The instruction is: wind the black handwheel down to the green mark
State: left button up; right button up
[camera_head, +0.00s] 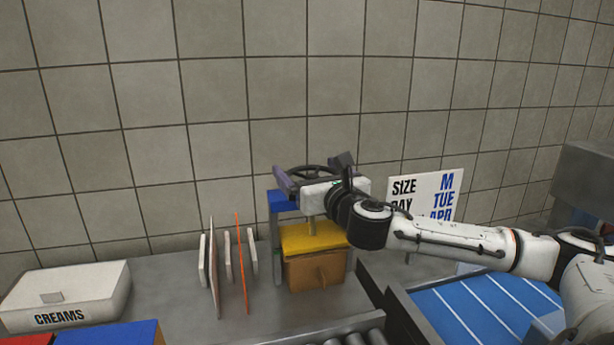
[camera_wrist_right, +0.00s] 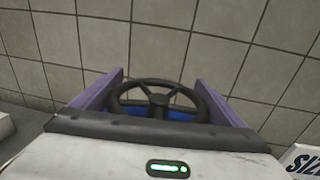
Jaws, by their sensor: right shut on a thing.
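The black handwheel (camera_head: 306,168) sits on top of a small press with a blue top (camera_head: 282,204). In the right wrist view the spoked wheel (camera_wrist_right: 160,98) lies between my purple fingers. My right gripper (camera_head: 311,172) is shut on the wheel, with one finger at each side of its rim. The press's spindle (camera_head: 310,229) runs down to a yellow plate (camera_head: 318,240) resting on or just above a brown block (camera_head: 312,272); I cannot tell which. My left gripper is out of view.
Several upright boards (camera_head: 213,270), one orange, stand left of the press. A white CREAMS box (camera_head: 75,290) is at the far left. A lettered sign (camera_head: 425,195) stands behind my right arm. A blue striped surface (camera_head: 480,310) and rollers (camera_head: 355,338) lie in front.

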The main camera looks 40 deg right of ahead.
jog(key=m+h+p, duration=0.1)
jog(key=g+h+p, duration=0.1)
jog(key=m+h+p, duration=0.1)
jog(key=shift+d+r+m+g+h, duration=0.1)
jog(key=shift+r+m+g+h, duration=0.2)
jog(key=shift+g, duration=0.1)
jog(key=shift+s+d+f+m+g+h+p, duration=0.1)
jog(key=shift+m+g+h+p, duration=0.2)
jog(key=shift+m+g+h, duration=0.15)
jog(key=shift+s+d+f+m+g+h+p, duration=0.1)
jog(key=shift+m+g+h+p, duration=0.25)
jog(key=shift+m+h, duration=0.1)
jog(key=shift+s+d+f+m+g+h, duration=0.1)
jog(key=shift+s+d+m+g+h, duration=0.05)
jog(key=shift+m+g+h, duration=0.7)
jog(key=shift+s+d+m+g+h, duration=0.15)
jog(key=shift+m+g+h, duration=0.45)
jog(key=shift+g, duration=0.35)
jog(key=o, duration=0.7)
jog(key=shift+o, duration=0.2)
jog(key=v, duration=1)
jog(key=shift+a+b, duration=0.2)
jog(key=shift+b, duration=0.15)
